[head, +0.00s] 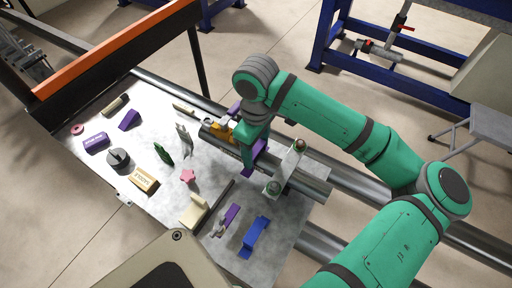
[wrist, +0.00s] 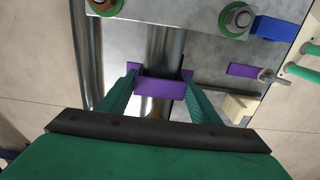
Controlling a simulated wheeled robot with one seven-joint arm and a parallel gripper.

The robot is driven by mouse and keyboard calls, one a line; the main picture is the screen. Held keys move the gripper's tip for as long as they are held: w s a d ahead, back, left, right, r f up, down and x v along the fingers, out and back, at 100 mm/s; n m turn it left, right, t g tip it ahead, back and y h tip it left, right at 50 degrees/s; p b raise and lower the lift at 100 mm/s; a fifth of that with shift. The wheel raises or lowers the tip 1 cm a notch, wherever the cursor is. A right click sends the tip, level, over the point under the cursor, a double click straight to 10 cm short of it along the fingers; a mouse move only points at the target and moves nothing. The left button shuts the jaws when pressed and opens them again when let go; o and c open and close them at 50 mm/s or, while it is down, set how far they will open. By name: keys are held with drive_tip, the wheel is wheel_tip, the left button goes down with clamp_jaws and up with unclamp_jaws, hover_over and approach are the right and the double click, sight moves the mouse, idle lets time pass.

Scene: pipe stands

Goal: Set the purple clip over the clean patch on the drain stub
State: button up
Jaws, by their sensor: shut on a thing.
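The purple clip (wrist: 160,87) is held between the two green fingers of my gripper (wrist: 160,76), which is shut on it. In the wrist view the clip lies crosswise in front of a grey metal pipe (wrist: 163,40), seemingly the drain stub, with an end near each finger. In the head view my gripper (head: 250,146) is over the pipe (head: 309,183), and purple parts of the clip (head: 257,163) show beside it. I cannot tell whether the clip touches the pipe. The clean patch cannot be made out; the clip and gripper cover part of the pipe.
A pale clamp plate (head: 286,168) with green-ringed bolts crosses the pipe just right of my gripper. A yellow-orange piece (head: 218,130) sits on the pipe to the left. The bench (head: 150,205) holds several loose items, including a blue bracket (head: 255,236) and a pink star (head: 188,176).

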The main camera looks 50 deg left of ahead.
sight(256, 149)
drive_tip(key=shift+f, duration=0.55)
idle(0.6)
drive_tip(key=o, duration=1.1)
drive_tip(key=shift+o, duration=0.2)
drive_tip(key=shift+r, duration=3.5)
